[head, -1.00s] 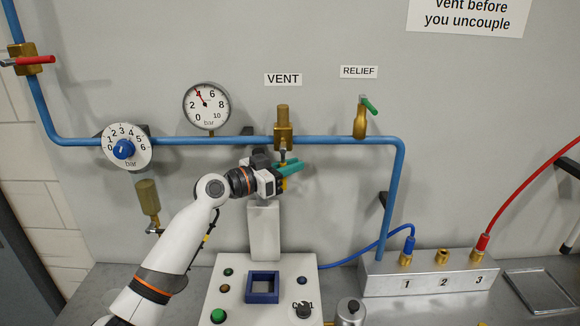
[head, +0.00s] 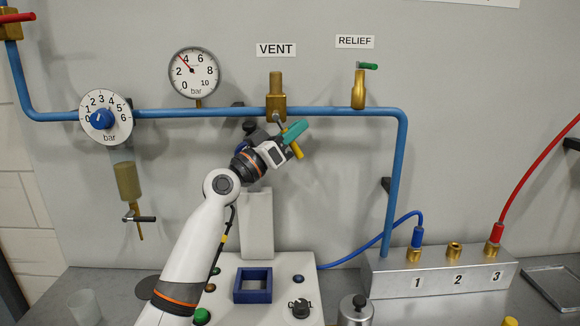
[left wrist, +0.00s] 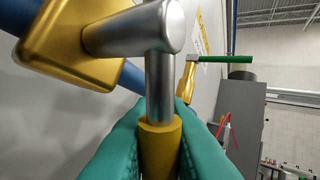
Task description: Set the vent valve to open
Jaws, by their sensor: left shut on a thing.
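The vent valve (head: 276,107) is a brass body on the blue pipe under the VENT label. Its lever has a metal shank and a yellow handle (head: 298,153), slanting down to the right in the head view. My left gripper (head: 290,133), with green fingers, is shut on the handle just below and right of the valve body. In the left wrist view the yellow handle (left wrist: 160,147) sits between both fingers, under the silver shank (left wrist: 159,85). The fingers hide part of the handle. My right gripper is not in view.
The relief valve (head: 358,90) with a green lever stands to the right. A pressure gauge (head: 194,73) and a regulator dial (head: 105,117) are to the left. Below are a pale console (head: 258,225) and a grey manifold (head: 440,277) with red and blue hoses.

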